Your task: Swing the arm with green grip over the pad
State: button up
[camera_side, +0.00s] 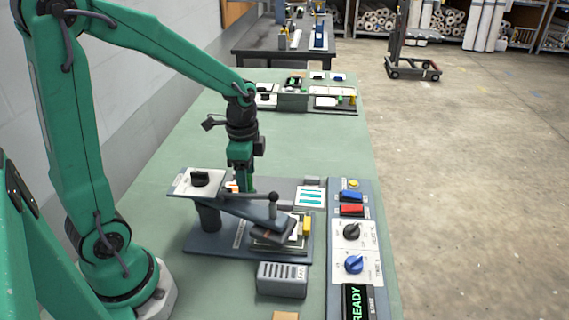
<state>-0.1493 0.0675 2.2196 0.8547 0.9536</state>
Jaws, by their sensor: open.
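The press's swing arm (240,207) is a dark blue-grey bar. It runs from a round post (208,217) at the left toward the right, and its dark head (272,230) is above the layered pad (297,241). A lever with a dark ball knob (272,197) stands on it. I cannot clearly make out a green grip; green near my fingers may be the grip or my own fingers. My gripper (245,186) is open, pointing down just behind the swing arm, partly hidden by it. I cannot tell whether it touches anything.
A control panel (341,212) with blue and red switches, knobs and a READY display stands at the right. A grey slotted box (282,279) is in front. The green bench (160,240) is clear at the left.

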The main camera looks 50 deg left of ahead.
jog(key=shift+w+a, duration=0.1)
jog(key=shift+a, duration=0.3)
jog(key=shift+w+a, duration=0.1)
jog(key=shift+a, duration=0.4)
jog(key=shift+s+d, duration=0.2)
jog(key=shift+d, duration=0.05)
dwell(0.4)
jog(key=shift+r, duration=0.1)
notch_tip(320, 180, up, 7)
jog(key=shift+r, duration=0.15)
dwell(0.9)
dwell(0.3)
jog(key=s+d+r+n+t, duration=0.5)
jog(key=s+d+n, duration=0.1)
jog(key=s+n, duration=0.3)
jog(key=shift+s+t, duration=0.3)
jog(key=shift+s, duration=0.2)
